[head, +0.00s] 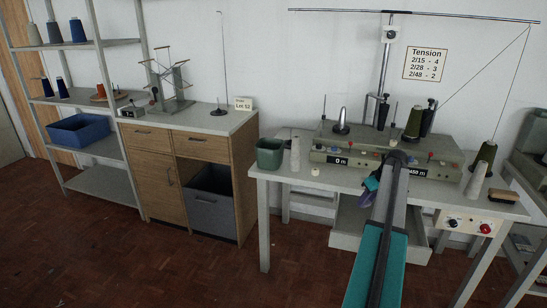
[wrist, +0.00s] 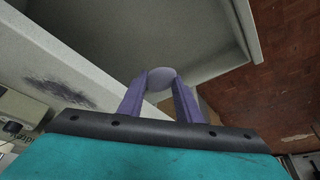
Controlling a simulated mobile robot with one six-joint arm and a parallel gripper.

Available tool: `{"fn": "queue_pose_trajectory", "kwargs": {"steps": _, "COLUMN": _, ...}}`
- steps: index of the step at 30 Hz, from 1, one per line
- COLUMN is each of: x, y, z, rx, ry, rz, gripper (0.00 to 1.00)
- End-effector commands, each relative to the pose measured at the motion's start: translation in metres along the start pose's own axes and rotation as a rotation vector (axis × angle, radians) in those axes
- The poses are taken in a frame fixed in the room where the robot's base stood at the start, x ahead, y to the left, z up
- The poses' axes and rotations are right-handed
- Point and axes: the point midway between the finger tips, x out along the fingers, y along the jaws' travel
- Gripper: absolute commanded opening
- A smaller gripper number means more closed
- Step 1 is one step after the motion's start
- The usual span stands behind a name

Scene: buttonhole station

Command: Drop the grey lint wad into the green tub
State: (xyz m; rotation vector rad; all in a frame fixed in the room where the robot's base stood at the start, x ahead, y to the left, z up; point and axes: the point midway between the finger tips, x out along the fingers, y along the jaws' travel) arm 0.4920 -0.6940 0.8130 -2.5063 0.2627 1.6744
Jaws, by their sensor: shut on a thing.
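My gripper (wrist: 161,82) has purple fingers and is shut on a small, pale grey, rounded thing (wrist: 161,75), which looks like the grey lint wad. In the head view my gripper (head: 370,186) is at the table's front edge, above the open drawer; the held thing is not clear there. The green tub (head: 270,154) stands upright at the left end of the machine table, well to the left of my gripper. Its inside is only partly visible. The tub does not show in the wrist view.
A pale cone (head: 295,155) stands just right of the tub, with a small cream piece (head: 314,171) nearby. The grey winding machine (head: 350,147) fills the table's back. The open drawer (head: 345,238) juts out below. A dark smudge (wrist: 60,90) marks the table.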

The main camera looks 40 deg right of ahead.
Motion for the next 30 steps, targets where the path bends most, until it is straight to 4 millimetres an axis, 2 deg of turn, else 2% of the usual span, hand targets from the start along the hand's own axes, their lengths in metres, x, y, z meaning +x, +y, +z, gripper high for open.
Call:
{"fn": "queue_pose_trajectory", "kwargs": {"steps": 15, "x": 0.000, "y": -0.001, "z": -0.001, "rx": -0.001, "ry": 0.000, "rz": 0.000, "gripper": 0.11}}
{"fn": "queue_pose_trajectory", "kwargs": {"steps": 20, "x": 0.000, "y": -0.010, "z": -0.006, "rx": -0.005, "ry": -0.001, "rz": -0.002, "gripper": 0.11}}
{"fn": "queue_pose_trajectory", "kwargs": {"steps": 26, "x": 0.000, "y": -0.047, "z": -0.029, "rx": -0.019, "ry": -0.007, "rz": -0.008, "gripper": 0.11}}
{"fn": "queue_pose_trajectory", "kwargs": {"steps": 30, "x": 0.000, "y": -0.089, "z": -0.051, "rx": -0.033, "ry": -0.014, "rz": -0.015, "gripper": 0.11}}
